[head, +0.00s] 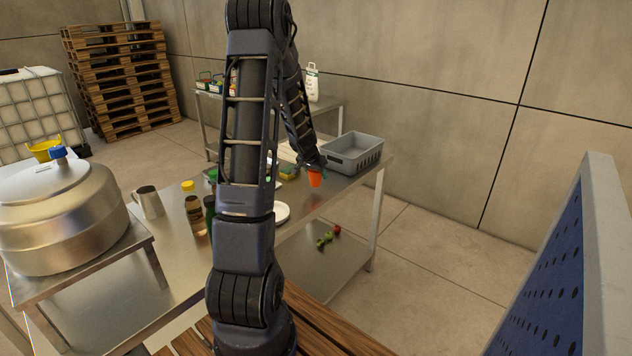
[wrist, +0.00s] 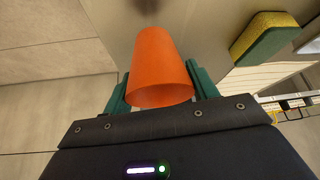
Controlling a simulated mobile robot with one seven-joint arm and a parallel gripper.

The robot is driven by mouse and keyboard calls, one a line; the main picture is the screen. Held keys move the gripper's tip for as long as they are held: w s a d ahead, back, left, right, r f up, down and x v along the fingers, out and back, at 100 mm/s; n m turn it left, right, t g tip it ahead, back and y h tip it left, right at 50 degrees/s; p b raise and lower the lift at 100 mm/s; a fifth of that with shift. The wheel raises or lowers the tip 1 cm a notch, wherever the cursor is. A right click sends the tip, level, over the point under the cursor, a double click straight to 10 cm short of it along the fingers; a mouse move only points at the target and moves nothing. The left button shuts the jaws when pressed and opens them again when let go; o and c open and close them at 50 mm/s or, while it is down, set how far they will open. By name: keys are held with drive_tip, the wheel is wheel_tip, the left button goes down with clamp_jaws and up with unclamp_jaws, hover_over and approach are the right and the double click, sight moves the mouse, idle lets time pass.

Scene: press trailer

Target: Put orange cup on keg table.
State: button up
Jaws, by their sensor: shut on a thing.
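The orange cup (head: 315,179) is at the right part of the long steel table (head: 318,197) in the head view. My gripper (head: 314,166) is shut on it from above. In the wrist view the orange cup (wrist: 158,65) sits between the green fingers of my gripper (wrist: 158,88), its open rim towards the camera. I cannot tell whether its base touches the table. The keg table (head: 88,278) is a low steel stand at the left, with a large metal keg (head: 62,215) taking up much of its top.
A grey crate (head: 354,153) stands just behind the cup. A white plate (head: 281,212), bottles (head: 195,215) and a steel mug (head: 148,202) stand on the long table between cup and keg. A yellow-green sponge (wrist: 264,36) lies near the cup. My arm hides part of the table.

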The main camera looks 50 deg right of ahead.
sight(316, 180)
drive_tip(key=shift+f, duration=1.75)
drive_tip(key=o, duration=0.9)
drive_tip(key=shift+f, duration=0.1)
drive_tip(key=shift+o, duration=0.2)
